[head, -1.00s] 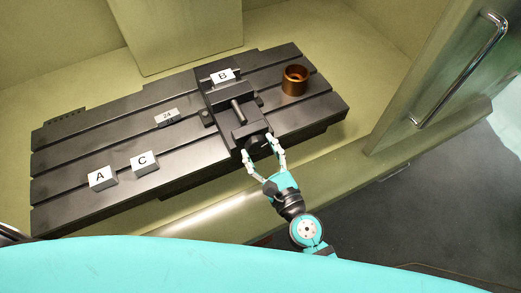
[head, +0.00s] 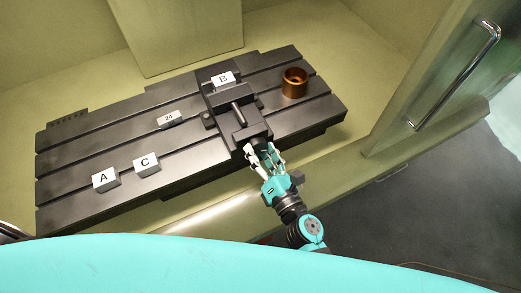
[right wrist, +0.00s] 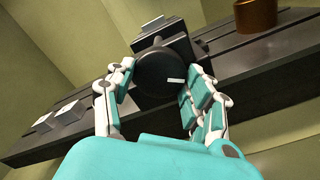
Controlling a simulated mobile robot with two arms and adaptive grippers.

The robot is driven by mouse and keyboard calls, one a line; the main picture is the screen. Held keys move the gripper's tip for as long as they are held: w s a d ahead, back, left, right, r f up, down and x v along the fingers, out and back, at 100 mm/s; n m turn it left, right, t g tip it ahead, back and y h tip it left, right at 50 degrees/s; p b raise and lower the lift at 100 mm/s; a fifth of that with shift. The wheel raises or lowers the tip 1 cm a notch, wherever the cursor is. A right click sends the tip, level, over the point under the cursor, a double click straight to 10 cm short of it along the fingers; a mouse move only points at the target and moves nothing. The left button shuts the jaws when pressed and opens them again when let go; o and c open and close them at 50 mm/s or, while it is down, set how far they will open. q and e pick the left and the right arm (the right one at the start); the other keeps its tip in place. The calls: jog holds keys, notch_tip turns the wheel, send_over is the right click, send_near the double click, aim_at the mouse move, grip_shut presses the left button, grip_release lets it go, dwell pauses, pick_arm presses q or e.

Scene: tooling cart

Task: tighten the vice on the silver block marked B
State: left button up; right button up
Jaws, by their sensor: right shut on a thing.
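The silver block marked B (head: 222,78) sits in the vice at its far end, its label facing up. The dark vice (head: 227,121) stands on the slotted black table, with its screw rod towards me. My right gripper (head: 265,153) is at the near end of the vice, shut on the vice's round black knob. In the right wrist view the knob (right wrist: 160,71) lies between the white and teal fingers of the right gripper (right wrist: 155,85). Block B's jaw contact cannot be made out. My left gripper is not in view.
Blocks A (head: 105,180) and C (head: 146,163) lie at the front left of the black table (head: 75,152). A door with a handle (head: 459,76) is at right.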

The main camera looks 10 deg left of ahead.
jog(key=m+p, duration=0.2)
jog(key=m, duration=0.3)
jog(key=shift+m, duration=0.3)
jog(key=m+p, duration=0.2)
jog(key=m, duration=0.2)
jog(key=shift+m, duration=0.4)
jog(key=o, duration=1.2)
jog(key=shift+s, duration=0.1)
jog(key=v, duration=1.2)
